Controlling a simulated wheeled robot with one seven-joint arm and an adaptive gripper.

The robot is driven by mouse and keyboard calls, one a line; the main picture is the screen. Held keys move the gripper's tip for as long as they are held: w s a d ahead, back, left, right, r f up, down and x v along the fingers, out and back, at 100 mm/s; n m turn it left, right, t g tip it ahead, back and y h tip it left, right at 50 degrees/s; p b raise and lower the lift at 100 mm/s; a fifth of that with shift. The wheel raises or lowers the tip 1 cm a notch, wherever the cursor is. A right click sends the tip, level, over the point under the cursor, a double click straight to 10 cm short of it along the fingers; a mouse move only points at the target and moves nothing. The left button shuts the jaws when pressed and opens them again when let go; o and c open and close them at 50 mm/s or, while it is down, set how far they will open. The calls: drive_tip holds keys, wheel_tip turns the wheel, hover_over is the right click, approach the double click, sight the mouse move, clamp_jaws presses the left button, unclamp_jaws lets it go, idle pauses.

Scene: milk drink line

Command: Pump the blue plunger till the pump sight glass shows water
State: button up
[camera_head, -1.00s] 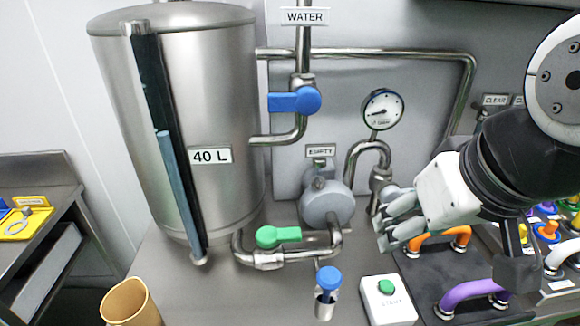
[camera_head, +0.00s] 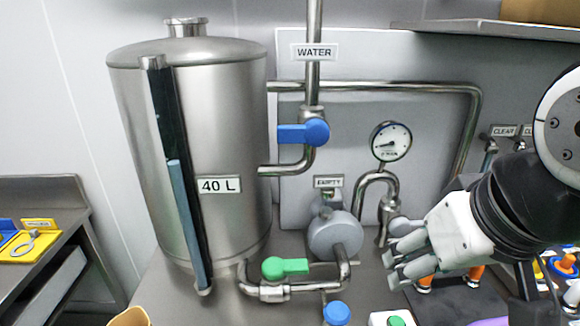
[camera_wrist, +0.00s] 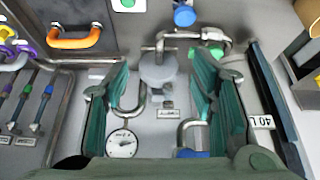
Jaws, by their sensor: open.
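The blue plunger (camera_head: 337,313) stands in front of the pump, at the bottom edge of the head view, its lower part cut off. Its round blue cap also shows at the top of the wrist view (camera_wrist: 184,16). The grey round pump (camera_head: 335,235) sits behind it on the pipework, under a plate reading EMPTY (camera_head: 328,182). I cannot make out water in a sight glass there. My gripper (camera_head: 398,258) is open and empty, right of the pump and above and right of the plunger, apart from it. In the wrist view its fingers are spread, with the pump between them.
A steel 40 L tank (camera_head: 215,130) stands left. A blue-handled valve (camera_head: 305,132) is on the WATER pipe, a green-handled valve (camera_head: 285,267) low in front. A gauge (camera_head: 391,142) is behind my gripper. A green-button box (camera_head: 392,319) is right of the plunger.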

drive_tip(key=shift+w, duration=0.1)
drive_tip(key=c, duration=0.8)
drive_tip(key=shift+w+a+r+m, duration=0.15)
drive_tip(key=shift+w+m, duration=0.1)
drive_tip(key=shift+m, duration=0.25)
clamp_jaws()
drive_tip(key=w+a+f+m+g+p, duration=0.3)
drive_tip(key=w+a+f+m+g, duration=0.2)
drive_tip(key=m, duration=1.2)
drive_tip(key=w+f, duration=0.3)
drive_tip(key=w, duration=0.3)
drive_tip(key=shift+a, duration=0.3)
